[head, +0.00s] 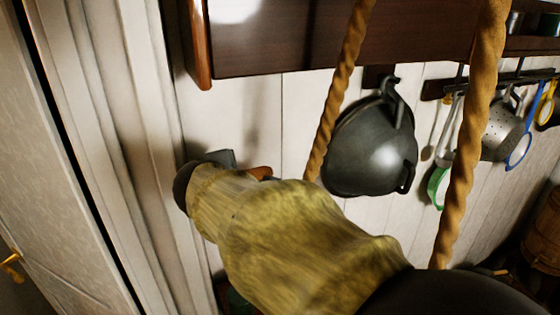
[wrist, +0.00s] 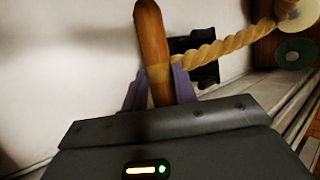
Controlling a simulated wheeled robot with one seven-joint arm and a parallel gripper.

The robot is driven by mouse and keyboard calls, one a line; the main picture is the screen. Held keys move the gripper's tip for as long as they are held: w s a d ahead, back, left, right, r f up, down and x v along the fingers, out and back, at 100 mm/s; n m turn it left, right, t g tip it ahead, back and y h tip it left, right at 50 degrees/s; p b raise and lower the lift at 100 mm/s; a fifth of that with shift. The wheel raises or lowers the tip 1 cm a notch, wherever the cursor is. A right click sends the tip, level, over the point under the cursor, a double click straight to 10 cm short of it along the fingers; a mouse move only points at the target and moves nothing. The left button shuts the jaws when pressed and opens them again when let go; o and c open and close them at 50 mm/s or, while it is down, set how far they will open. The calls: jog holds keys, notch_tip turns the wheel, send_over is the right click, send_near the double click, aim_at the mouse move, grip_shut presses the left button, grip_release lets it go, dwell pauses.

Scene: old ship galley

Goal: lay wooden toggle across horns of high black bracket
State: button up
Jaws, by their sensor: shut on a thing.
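The wooden toggle (wrist: 151,35) is a smooth brown rod, upright in the wrist view. My gripper (wrist: 158,85) is shut on its lower part, with a purple finger on each side. A twisted rope runs from beside the toggle to the upper right. A black bracket (wrist: 207,72) shows on the pale wall just right of the toggle, partly behind the rope; its horns cannot be made out. I cannot tell whether toggle and bracket touch. In the head view a small brown end of the toggle (head: 261,172) shows past my sleeved arm, which hides most of the gripper and the bracket.
Two thick ropes (head: 340,85) hang across the head view, close to my arm. A dark pot (head: 370,150) hangs on the white plank wall, right of my arm. A wooden shelf (head: 285,45) runs above. A colander (head: 500,130) and utensils hang farther right. A door frame stands left.

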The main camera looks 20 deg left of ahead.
jog(key=w+f, duration=0.1)
jog(key=w+a+f+b, duration=0.1)
jog(key=f, duration=0.1)
jog(key=w+a+f, duration=0.1)
jog(key=shift+a+f+b, duration=0.2)
jog(key=shift+a+b, duration=0.05)
jog(key=shift+b, duration=0.15)
dwell(0.4)
jog(key=shift+s+f+b, duration=0.1)
jog(key=shift+f+b, duration=1.2)
jog(key=shift+b, duration=0.15)
dwell(0.4)
jog(key=o, duration=1.1)
jog(key=shift+d+r, duration=0.1)
